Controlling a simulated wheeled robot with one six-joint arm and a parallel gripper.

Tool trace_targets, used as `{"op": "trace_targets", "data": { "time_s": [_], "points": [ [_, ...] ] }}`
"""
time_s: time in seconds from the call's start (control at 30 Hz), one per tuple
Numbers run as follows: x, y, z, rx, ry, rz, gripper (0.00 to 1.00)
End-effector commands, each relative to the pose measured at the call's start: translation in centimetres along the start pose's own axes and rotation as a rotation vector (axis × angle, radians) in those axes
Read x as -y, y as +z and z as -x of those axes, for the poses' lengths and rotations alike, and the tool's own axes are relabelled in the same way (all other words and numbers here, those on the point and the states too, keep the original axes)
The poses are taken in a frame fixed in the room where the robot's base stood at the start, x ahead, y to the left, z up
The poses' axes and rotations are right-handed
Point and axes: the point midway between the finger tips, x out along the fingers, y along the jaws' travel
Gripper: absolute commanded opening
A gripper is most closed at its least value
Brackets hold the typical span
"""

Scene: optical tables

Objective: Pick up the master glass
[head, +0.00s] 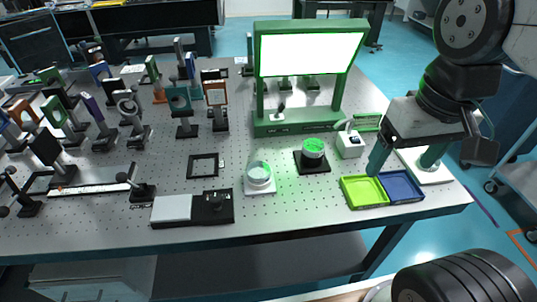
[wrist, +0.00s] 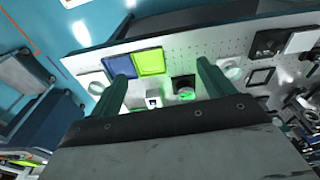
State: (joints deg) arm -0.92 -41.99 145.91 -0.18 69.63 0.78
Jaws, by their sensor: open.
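I cannot tell for sure which piece is the master glass. A clear round glass piece (head: 259,171) sits on a white square base near the table's front middle; it also shows in the wrist view (wrist: 232,72), right of my right finger. A green-lit round piece (head: 313,148) sits on a black square base to its right and farther back; it shows between my fingers in the wrist view (wrist: 185,90). My gripper (head: 401,168) is open and empty above the table's right end, right of both pieces. Its two green fingers are spread wide in the wrist view (wrist: 163,63).
A lime tray (head: 363,192) and a blue tray (head: 402,187) lie below my gripper. A small white device (head: 350,143) and a green-framed light panel (head: 308,55) stand behind. A black frame (head: 204,167) lies left. Several optic mounts crowd the left side.

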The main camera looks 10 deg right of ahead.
Motion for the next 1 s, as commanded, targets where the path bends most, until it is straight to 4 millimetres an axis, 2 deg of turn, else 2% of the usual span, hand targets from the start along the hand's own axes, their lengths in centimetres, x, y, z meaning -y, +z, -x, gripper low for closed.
{"op": "trace_targets", "data": {
  "time_s": [0.17, 0.27, 0.4, 0.5, 0.6, 0.73, 0.83, 1.0],
  "points": [
    [2.6, -4.5, -0.9, 0.032, -0.009, 0.038, 0.81],
    [5.2, -8.1, -2.2, 0.053, -0.013, 0.059, 0.81],
    [9.8, -12.5, -5.1, 0.078, -0.015, 0.086, 0.81],
    [13.4, -14.8, -7.5, 0.092, -0.014, 0.105, 0.81],
    [16.6, -16.1, -9.7, 0.103, -0.012, 0.121, 0.81],
    [19.4, -17.0, -11.7, 0.111, -0.010, 0.132, 0.81],
    [20.4, -17.2, -12.6, 0.113, -0.009, 0.136, 0.81],
    [20.8, -17.1, -14.4, 0.115, -0.008, 0.137, 0.81]
  ]
}}
